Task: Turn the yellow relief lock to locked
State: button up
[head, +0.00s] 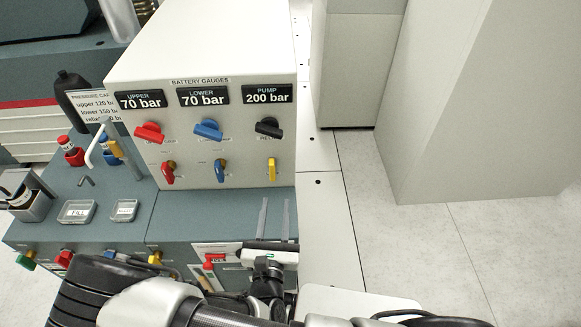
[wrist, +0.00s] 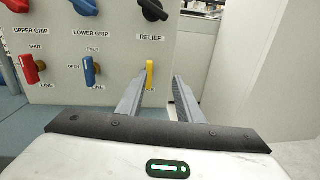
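The yellow relief lock (head: 271,169) is a small upright lever at the lower right of the white panel, below the black relief knob (head: 268,127). In the wrist view the yellow lock (wrist: 150,74) stands vertical, seen between my two fingers, nearer the left one. The label under it is mostly hidden by the left finger. My gripper (head: 275,204) is open and empty, its fingers pointing at the panel below the lock in the head view. In the wrist view my gripper (wrist: 158,84) spans the lock; I cannot tell whether either finger touches it.
A blue line lever (head: 220,170) and a red one (head: 167,173) sit left of the lock, with blue and red knobs above. Gauge displays (head: 203,97) top the panel. Trays (head: 77,212) stand on the bench at left.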

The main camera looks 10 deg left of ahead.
aim_at(272, 169)
jog(key=shift+n+y, duration=0.9)
jog(key=f+b+x, duration=0.1)
jog(key=x, duration=0.4)
jog(key=f+b+x, duration=0.1)
jog(key=x, duration=0.5)
jog(key=a+f+b+x, duration=0.1)
jog(key=x, duration=0.4)
jog(key=shift+w+a, duration=0.1)
jog(key=shift+w, duration=0.25)
grip_shut()
